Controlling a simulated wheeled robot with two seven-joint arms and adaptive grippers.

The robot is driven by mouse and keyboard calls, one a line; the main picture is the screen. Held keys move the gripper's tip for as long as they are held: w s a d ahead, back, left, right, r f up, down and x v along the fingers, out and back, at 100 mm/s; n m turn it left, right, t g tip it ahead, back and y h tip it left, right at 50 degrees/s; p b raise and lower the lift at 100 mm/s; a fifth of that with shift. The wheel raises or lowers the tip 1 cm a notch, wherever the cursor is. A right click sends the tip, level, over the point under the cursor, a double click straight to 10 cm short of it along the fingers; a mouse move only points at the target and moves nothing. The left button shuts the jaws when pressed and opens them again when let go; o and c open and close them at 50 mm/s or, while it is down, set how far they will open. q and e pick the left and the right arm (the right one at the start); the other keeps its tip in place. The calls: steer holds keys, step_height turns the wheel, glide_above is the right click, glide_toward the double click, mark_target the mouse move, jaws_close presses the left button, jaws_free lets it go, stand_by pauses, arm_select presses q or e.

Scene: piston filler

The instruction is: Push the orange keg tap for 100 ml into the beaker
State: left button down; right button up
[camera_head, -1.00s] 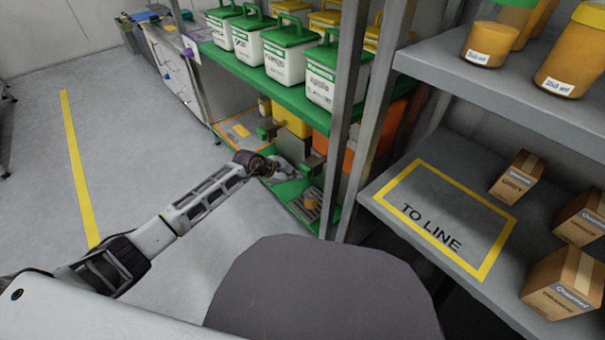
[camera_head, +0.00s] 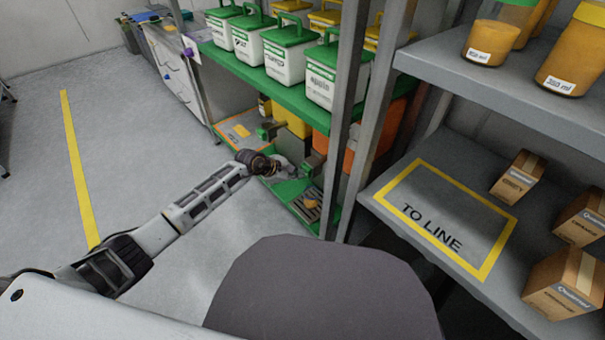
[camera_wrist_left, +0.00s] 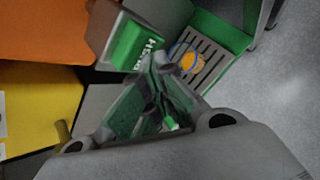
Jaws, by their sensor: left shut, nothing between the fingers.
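The orange keg (camera_head: 362,152) stands on the low green shelf, partly hidden by a rack post. Its tap (camera_head: 312,166) faces the aisle; the tap's green PUSH face (camera_wrist_left: 136,46) shows in the left wrist view. The beaker (camera_head: 311,200), with something orange in it, stands on the slotted drip tray (camera_wrist_left: 212,62) below the tap. My left gripper (camera_head: 290,172) is shut and empty, close to the tap. In the left wrist view its fingertips (camera_wrist_left: 160,68) appear beside the PUSH face; I cannot tell if they touch. My right gripper is out of view.
A yellow keg (camera_head: 291,121) with its own tap (camera_head: 268,131) stands left of the orange one. White tubs with green lids (camera_head: 335,75) fill the shelf above. Rack posts (camera_head: 345,120) stand right of the gripper. The floor (camera_head: 130,130) at left is clear.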

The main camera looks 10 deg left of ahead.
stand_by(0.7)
arm_select(q)
steer(key=shift+s+a+p, duration=0.6)
steer(key=shift+s+p, duration=0.05)
steer(key=shift+s, duration=0.15)
steer(key=s+a+p, duration=0.1)
steer(key=s, duration=0.1)
steer(key=s+a+p, duration=0.1)
steer(key=s+a, duration=0.1)
stand_by(0.8)
steer(key=shift+s+a, duration=0.1)
steer(key=shift+a, duration=0.05)
stand_by(1.6)
